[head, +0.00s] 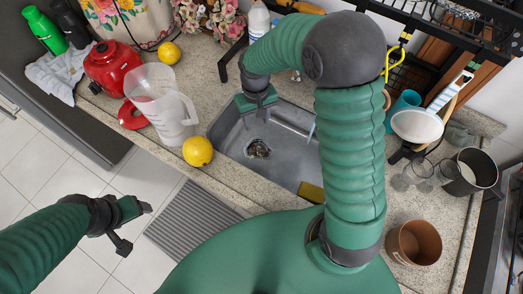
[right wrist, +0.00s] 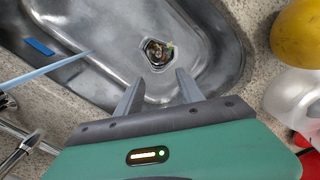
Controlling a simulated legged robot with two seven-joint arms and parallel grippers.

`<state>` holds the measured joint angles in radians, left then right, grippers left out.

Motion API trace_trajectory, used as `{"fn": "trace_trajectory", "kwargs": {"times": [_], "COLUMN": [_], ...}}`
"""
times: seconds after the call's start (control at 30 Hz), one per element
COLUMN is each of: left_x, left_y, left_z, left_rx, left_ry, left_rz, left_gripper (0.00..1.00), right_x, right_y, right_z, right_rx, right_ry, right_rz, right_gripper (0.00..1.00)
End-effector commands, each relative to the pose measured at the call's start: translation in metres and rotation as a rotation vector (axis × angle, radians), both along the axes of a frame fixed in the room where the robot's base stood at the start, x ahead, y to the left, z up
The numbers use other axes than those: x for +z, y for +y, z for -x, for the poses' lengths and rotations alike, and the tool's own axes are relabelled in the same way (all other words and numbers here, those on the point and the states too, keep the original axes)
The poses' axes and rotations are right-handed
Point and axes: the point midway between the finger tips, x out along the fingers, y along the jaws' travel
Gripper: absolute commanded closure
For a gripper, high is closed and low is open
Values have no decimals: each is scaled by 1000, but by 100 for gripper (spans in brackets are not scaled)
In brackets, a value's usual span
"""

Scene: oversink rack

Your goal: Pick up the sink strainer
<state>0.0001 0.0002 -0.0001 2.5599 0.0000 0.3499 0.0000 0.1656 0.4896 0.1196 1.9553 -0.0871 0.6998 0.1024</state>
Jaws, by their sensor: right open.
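The sink strainer (head: 257,149) is a small metal piece at the drain on the floor of the grey sink (head: 290,165). In the right wrist view the strainer (right wrist: 157,53) lies beyond my fingertips, with some scraps that look greenish and brown in it. My right gripper (head: 257,112) is above the sink's far left part, apart from the strainer. Its two fingers (right wrist: 158,84) are spread and empty, with the strainer roughly in line with the gap between them. My left gripper (head: 137,226) is over the floor in front of the counter, with its fingers spread and nothing between them.
A yellow lemon (head: 197,151) and a clear jug (head: 160,102) stand left of the sink. A yellow sponge (head: 311,192) is at the sink's near right corner. A blue stick-like thing (right wrist: 60,67) crosses the sink's edge. A copper pot (head: 414,243) stands at right.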

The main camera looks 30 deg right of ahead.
Motion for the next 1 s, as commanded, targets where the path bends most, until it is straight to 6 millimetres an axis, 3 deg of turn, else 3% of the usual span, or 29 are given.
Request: {"fn": "trace_trajectory", "kwargs": {"times": [0.13,0.43,0.67,0.83,1.0], "left_x": [-2,-5,-4,-3,-3], "left_y": [0,0,0,0,0], "left_z": [0,0,0,0,0], "left_rx": [0,0,0,0,0], "left_ry": [0,0,0,0,0], "left_rz": [0,0,0,0,0], "left_gripper": [30,30,30,30,30], "right_x": [-24,-100,-126,-158,-169], "right_y": [0,0,1,1,0], "right_z": [1,1,3,5,4], "right_rx": [23,17,18,16,16], "right_ry": [5,5,4,4,1], "right_rz": [0,0,0,0,1], "right_gripper": [55,55,55,55,55]}}
